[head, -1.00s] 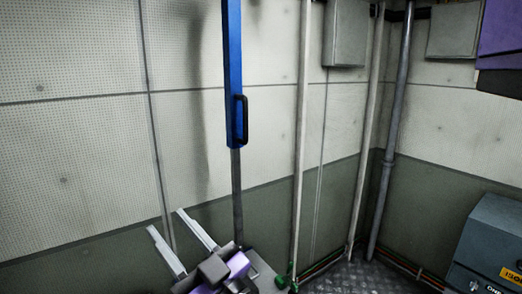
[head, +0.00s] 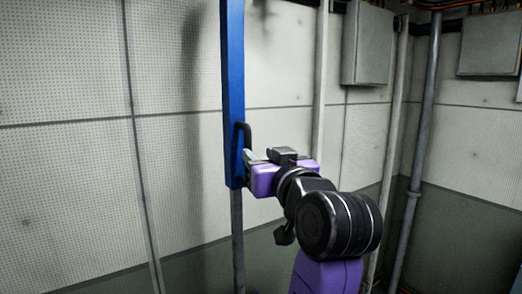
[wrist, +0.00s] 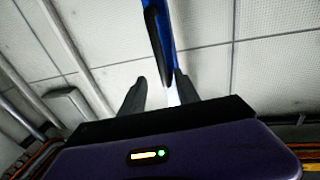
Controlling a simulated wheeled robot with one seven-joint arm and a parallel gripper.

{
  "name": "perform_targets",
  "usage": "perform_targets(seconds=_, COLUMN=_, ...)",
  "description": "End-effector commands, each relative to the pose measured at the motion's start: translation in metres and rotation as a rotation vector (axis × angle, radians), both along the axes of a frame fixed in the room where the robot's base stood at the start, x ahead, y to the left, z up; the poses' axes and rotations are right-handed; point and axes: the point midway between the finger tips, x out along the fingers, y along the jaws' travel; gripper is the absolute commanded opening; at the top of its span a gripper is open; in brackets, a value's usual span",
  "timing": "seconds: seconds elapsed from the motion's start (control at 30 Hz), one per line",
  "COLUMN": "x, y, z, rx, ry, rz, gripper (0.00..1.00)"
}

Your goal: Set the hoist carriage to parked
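The hoist carriage seems to be the tall blue upright piece (head: 233,90) with a black loop handle (head: 246,134) on its right side near the lower end. It sits on a grey vertical pole (head: 238,240). My gripper (head: 248,156) is at the lower part of the handle, coming from the right, and hides part of it. In the wrist view, the fingers of my gripper (wrist: 160,77) are spread apart. The black handle (wrist: 155,35) runs down between them, with the blue piece (wrist: 170,45) behind it. Contact between fingers and handle cannot be told.
A pale wall with panel seams stands behind the pole. Light vertical pipes (head: 319,95) and a grey wall box (head: 367,45) are to the right. A thicker grey pipe (head: 421,130) runs up near the corner.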

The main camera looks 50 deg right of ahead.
Motion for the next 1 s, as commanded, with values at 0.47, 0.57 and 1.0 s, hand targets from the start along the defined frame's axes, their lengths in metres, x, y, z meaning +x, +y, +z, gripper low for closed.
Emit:
perform_targets(seconds=0.47, x=0.044, y=-0.019, z=-0.011, rx=0.011, ry=0.055, rz=0.012, gripper=0.38)
perform_targets(seconds=0.57, x=0.056, y=-0.026, z=-0.011, rx=0.011, ry=0.054, rz=0.011, gripper=0.38)
perform_targets(seconds=1.0, x=0.071, y=-0.033, z=-0.013, rx=0.010, ry=0.051, rz=0.010, gripper=0.38)
